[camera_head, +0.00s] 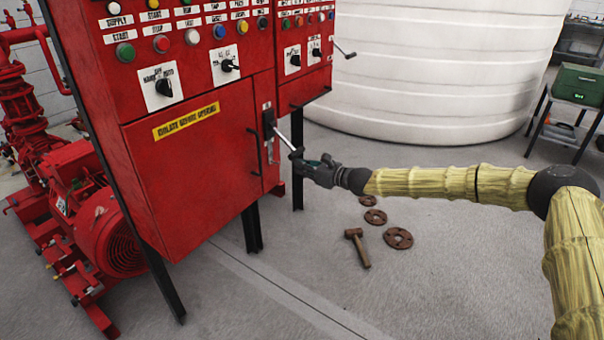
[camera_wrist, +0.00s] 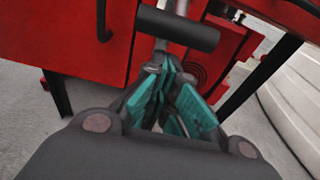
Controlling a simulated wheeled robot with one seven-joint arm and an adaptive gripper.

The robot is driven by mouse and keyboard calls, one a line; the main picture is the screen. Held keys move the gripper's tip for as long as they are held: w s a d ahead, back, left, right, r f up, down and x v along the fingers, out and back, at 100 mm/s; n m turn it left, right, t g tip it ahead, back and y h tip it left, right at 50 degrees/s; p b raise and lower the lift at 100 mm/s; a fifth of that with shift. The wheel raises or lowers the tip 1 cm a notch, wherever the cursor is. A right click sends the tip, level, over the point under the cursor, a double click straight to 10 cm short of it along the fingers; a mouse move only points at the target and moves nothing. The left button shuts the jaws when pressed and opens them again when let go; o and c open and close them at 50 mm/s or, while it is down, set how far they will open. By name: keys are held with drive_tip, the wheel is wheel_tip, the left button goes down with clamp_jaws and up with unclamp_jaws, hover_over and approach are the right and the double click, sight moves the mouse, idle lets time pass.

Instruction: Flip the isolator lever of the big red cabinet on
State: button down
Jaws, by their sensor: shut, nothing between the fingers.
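The big red cabinet (camera_head: 190,160) stands at the left of centre in the head view, and its red front also shows in the wrist view (camera_wrist: 80,40). The isolator lever (camera_head: 284,139) is a metal rod coming out of a narrow plate at the cabinet's right side, slanting down and outward to a dark grip. In the wrist view its dark crosswise grip (camera_wrist: 178,28) is just beyond my fingertips. My gripper (camera_head: 303,160), with teal finger pads in the wrist view (camera_wrist: 165,80), is shut and empty beside the grip. I cannot tell whether they touch.
A red motor and pump (camera_head: 105,230) stand to the left. A white tank (camera_head: 430,70) is behind. Rusty flanges (camera_head: 398,238) and a hammer (camera_head: 357,248) lie on the floor below my arm. A green box (camera_head: 578,84) sits on a stand at the right.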

drive_tip(key=shift+d+r, duration=0.1)
drive_tip(key=shift+r, duration=0.4)
drive_tip(key=shift+r+p, duration=0.2)
drive_tip(key=shift+p, duration=0.1)
drive_tip(key=shift+s+d+r+p, duration=0.15)
drive_tip(key=shift+r+p, duration=0.1)
drive_tip(key=shift+p, duration=0.4)
